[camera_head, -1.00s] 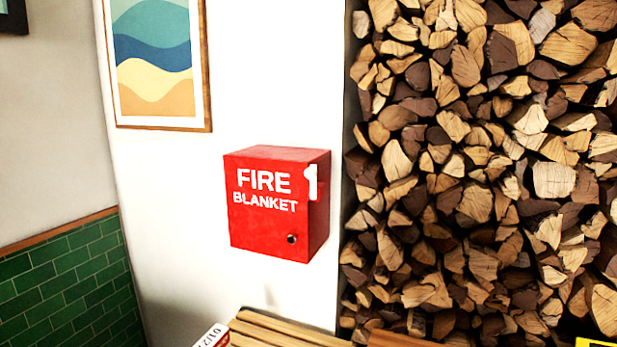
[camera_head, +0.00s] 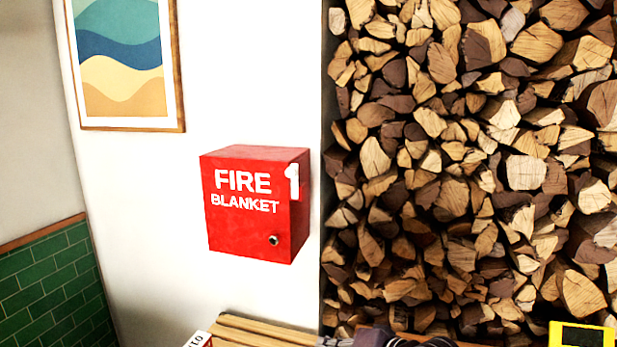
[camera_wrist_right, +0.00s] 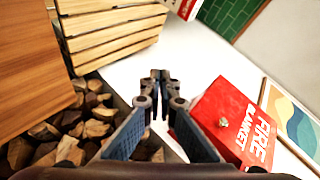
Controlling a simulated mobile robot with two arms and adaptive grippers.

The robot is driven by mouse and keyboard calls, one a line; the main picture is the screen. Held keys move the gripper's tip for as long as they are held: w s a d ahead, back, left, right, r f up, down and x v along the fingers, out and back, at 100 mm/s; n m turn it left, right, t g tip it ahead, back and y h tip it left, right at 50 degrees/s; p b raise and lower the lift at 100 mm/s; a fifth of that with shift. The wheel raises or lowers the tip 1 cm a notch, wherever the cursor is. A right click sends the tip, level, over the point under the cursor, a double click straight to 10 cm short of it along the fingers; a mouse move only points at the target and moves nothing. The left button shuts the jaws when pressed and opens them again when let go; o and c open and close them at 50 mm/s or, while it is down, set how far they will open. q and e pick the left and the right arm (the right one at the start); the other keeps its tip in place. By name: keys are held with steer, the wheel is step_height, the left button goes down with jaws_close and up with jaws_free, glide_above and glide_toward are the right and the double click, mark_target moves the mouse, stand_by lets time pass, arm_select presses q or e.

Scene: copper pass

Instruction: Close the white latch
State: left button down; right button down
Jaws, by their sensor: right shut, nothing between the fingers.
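The white latch (camera_head: 292,182) is a small white piece on the right front edge of the red fire blanket box (camera_head: 240,240), which hangs on the white wall. The latch stands upright beside the lettering; I cannot tell its exact setting. My right gripper (camera_head: 385,338) shows only in part at the bottom edge, below and right of the box. In the right wrist view my right gripper (camera_wrist_right: 160,76) is shut and empty, with the box (camera_wrist_right: 222,112) to its right. I cannot make out the latch there. My left gripper is not in view.
A wall of stacked firewood (camera_head: 450,170) fills the right side. Wooden slats (camera_head: 265,330) lie below the box, and a yellow object (camera_head: 582,336) is at the lower right. A framed picture (camera_head: 125,65) hangs at upper left. The wall around the box is clear.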

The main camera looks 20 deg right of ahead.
mark_target(293, 183)
steer(key=w+d+r+m+t+y, duration=0.1)
steer(key=w+d+r+m+t, duration=0.1)
steer(key=r, duration=0.8)
steer(key=w+d+r+m+t+y, duration=0.1)
steer(key=w+d+r+m+t, duration=0.1)
steer(key=r, duration=0.9)
steer(key=w+d+r+m+t+y, duration=0.1)
steer(key=w+d+r, duration=0.4)
steer(key=r, duration=0.5)
steer(key=shift+w+d+r+m+t, duration=0.15)
steer(key=shift+d+r+m+t, duration=0.1)
steer(key=shift+m+t, duration=0.8)
steer(key=shift+w, duration=0.1)
steer(key=w+a+r+p, duration=0.1)
steer(key=w+a+p, duration=0.5)
steer(key=w+a, duration=0.1)
steer(key=shift+w+a+r, duration=0.3)
steer(key=shift+w+a, duration=0.1)
steer(key=shift+a, duration=0.3)
